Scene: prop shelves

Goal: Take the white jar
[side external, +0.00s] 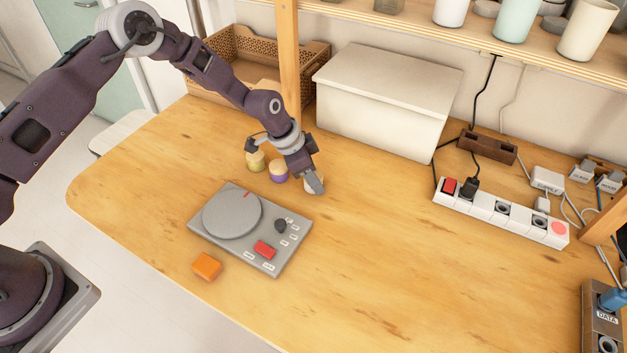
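A small white jar (308,187) stands on the wooden table, mostly hidden by my gripper. My gripper (316,184) points down at it from above, with one finger in front of the jar in this view. The other finger is hidden, so I cannot tell whether the fingers touch the jar or how far apart they are. To the left of it stand a purple jar with a pale yellow lid (279,172) and a yellowish jar (256,161), close together in a row.
A grey device with a round plate (240,240) lies in front of the jars, with an orange block (206,266) beside it. A white lidded box (375,115) and a wooden post (289,60) stand behind. A power strip (500,212) lies right.

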